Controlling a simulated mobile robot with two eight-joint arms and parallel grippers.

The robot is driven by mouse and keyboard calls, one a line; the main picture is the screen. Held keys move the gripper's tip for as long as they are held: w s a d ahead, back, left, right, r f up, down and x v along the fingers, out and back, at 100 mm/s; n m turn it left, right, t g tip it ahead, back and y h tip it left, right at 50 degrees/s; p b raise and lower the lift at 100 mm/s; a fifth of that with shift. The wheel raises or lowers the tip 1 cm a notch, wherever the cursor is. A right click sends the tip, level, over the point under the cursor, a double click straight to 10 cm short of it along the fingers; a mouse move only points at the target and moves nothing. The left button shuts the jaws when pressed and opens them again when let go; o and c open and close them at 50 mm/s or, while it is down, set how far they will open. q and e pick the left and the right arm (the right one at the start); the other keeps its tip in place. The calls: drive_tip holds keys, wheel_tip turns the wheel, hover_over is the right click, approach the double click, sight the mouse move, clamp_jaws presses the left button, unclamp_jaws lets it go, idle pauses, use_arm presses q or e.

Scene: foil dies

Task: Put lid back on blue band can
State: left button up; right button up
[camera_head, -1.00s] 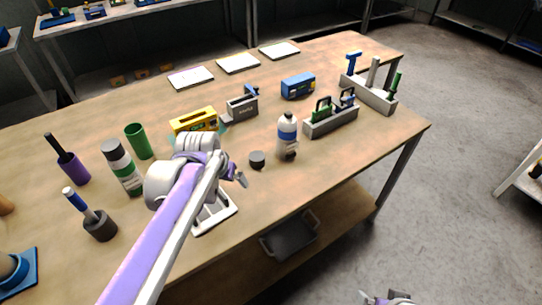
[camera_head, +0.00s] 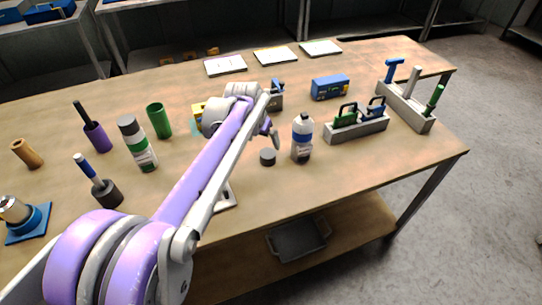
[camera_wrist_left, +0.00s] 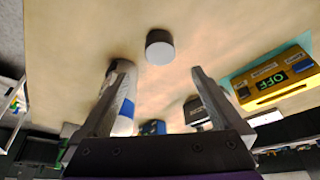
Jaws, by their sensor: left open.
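The blue band can (camera_head: 302,140) stands upright on the table, with a pale top, a blue band and a greyish lower part. A small dark round lid (camera_head: 267,157) lies on the table just left of it, apart from it. My left gripper (camera_head: 270,134) is open and empty above the table, close behind the lid in the head view. In the left wrist view the lid (camera_wrist_left: 160,47) sits beyond and roughly between the open fingertips (camera_wrist_left: 158,72). The can (camera_wrist_left: 124,112) is partly hidden behind one finger there. My right gripper is not in view.
A grey tool holder (camera_head: 357,127) is right of the can. A yellow box (camera_wrist_left: 276,80) is near the gripper. Table front right is clear.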

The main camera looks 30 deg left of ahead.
sight(268, 153)
use_arm(q)
drive_tip(key=shift+x, duration=2.8)
drive_tip(key=x, duration=0.5)
drive_tip(key=shift+s+f, duration=0.1)
drive_tip(key=shift+f, duration=0.05)
drive_tip(key=c, duration=1.3)
wheel_tip(268, 153, up, 10)
drive_tip(key=shift+r, duration=0.1)
